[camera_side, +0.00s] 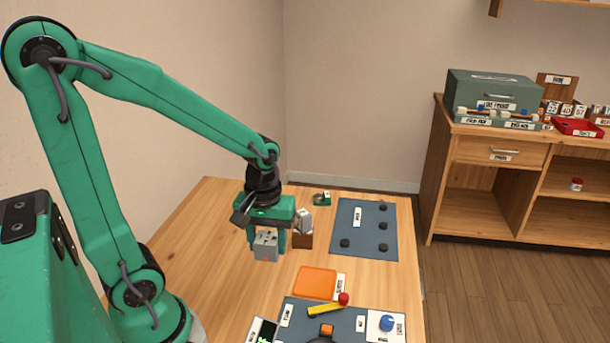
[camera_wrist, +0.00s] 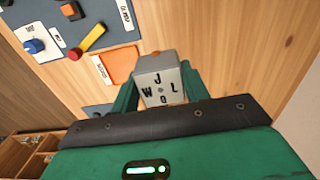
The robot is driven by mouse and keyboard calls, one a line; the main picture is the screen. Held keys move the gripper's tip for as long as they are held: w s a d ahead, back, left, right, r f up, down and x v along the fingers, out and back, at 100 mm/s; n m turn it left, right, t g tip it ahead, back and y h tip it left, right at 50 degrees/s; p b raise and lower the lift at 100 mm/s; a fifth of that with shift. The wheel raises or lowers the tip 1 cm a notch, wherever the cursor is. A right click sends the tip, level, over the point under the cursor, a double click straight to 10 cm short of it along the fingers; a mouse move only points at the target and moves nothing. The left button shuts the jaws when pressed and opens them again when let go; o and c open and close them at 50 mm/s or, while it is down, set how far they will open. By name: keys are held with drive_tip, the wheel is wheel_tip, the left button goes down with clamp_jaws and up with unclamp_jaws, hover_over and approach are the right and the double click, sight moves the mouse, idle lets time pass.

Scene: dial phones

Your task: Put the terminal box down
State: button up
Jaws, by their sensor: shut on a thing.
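The terminal box (camera_side: 265,247) is a small grey block between the fingers of my gripper (camera_side: 267,238), over the wooden table. In the wrist view the terminal box (camera_wrist: 160,84) shows the letters J, L, W and O on its face. The green fingers of my gripper (camera_wrist: 158,90) close on it from both sides. I cannot tell whether its underside touches the table.
Another grey piece (camera_side: 304,221) and a brown block (camera_side: 303,241) stand just right of the held box. An orange pad (camera_side: 315,282) lies nearer the front, and a blue-grey mat (camera_side: 365,228) with black discs lies right. The left table area (camera_side: 200,255) is clear.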

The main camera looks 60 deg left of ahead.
drive_tip(key=shift+w+a+r, duration=0.1)
drive_tip(key=shift+w+a, duration=0.25)
drive_tip(key=shift+w, duration=0.1)
drive_tip(key=w+a+n, duration=0.3)
drive_tip(key=w+a, duration=0.1)
drive_tip(key=a, duration=0.6)
drive_tip(key=w+a+n, duration=0.2)
drive_tip(key=w+a, duration=0.2)
drive_tip(key=a, duration=0.7)
drive_tip(key=w+a+n, duration=0.3)
drive_tip(key=w+a, duration=0.1)
drive_tip(key=a, duration=0.6)
drive_tip(key=shift+w+a+n, duration=0.15)
drive_tip(key=shift+w+n, duration=0.1)
drive_tip(key=shift+n, duration=0.05)
drive_tip(key=s+a+f, duration=0.1)
drive_tip(key=a+f, duration=0.1)
drive_tip(key=a, duration=0.1)
drive_tip(key=s+a+f, duration=0.2)
drive_tip(key=a, duration=0.2)
drive_tip(key=s+a+f, duration=0.1)
drive_tip(key=a+f, duration=0.2)
drive_tip(key=shift+s+a, duration=0.2)
drive_tip(key=shift+a, duration=0.2)
drive_tip(key=shift+f, duration=1.95)
